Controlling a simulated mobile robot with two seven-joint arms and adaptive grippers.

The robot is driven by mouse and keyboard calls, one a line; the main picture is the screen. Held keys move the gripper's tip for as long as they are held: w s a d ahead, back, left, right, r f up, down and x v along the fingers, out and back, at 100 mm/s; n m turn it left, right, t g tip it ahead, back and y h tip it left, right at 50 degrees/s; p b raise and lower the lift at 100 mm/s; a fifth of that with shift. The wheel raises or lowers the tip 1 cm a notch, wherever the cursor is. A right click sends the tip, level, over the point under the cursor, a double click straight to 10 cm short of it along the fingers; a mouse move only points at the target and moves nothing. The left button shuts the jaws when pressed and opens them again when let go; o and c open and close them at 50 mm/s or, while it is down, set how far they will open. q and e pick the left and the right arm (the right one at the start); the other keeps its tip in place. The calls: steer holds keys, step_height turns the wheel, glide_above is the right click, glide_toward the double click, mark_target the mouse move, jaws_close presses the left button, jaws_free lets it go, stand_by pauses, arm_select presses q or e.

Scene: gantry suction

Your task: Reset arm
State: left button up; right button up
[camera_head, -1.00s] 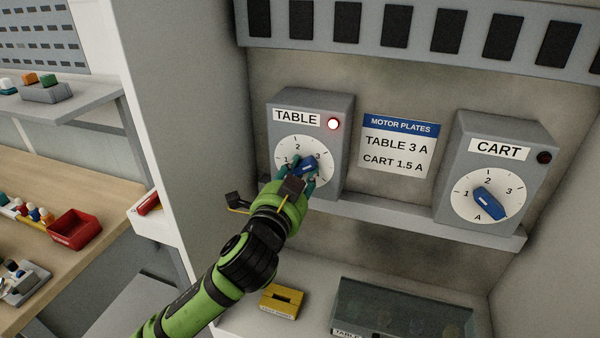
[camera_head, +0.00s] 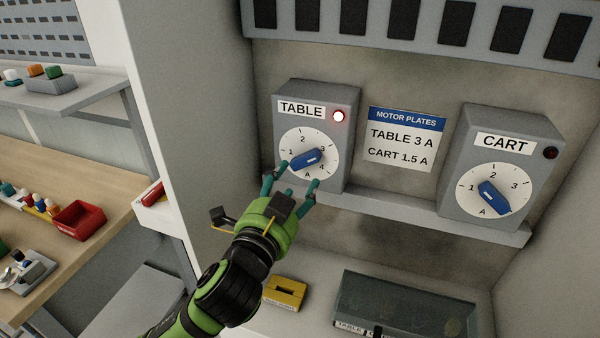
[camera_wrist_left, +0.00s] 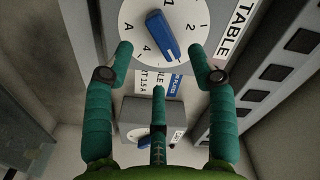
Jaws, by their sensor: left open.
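My left gripper (camera_head: 292,178) is open and empty in front of the grey TABLE box (camera_head: 347,140), just below its dial. The blue TABLE knob (camera_head: 307,159) is clear of the fingers and tilted, its upper end toward the 3. In the left wrist view the knob (camera_wrist_left: 160,36) shows beyond the spread teal fingers (camera_wrist_left: 162,75). The red lamp (camera_head: 338,117) on the TABLE box is lit. The CART box (camera_head: 470,140) has a blue knob (camera_head: 492,197) on its dial and a dark lamp (camera_head: 550,153). My right gripper is not in view.
A sign (camera_head: 399,141) reads TABLE 3 A, CART 1.5 A. The boxes stand on a grey ledge (camera_head: 400,209). Below are a yellow block (camera_head: 285,291) and a dark see-through case (camera_head: 405,302). A grey wall panel (camera_head: 190,100) stands left of my gripper, with a red bin (camera_head: 79,220) beyond it.

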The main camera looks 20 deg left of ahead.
arm_select(q)
steer(key=shift+s, duration=0.55)
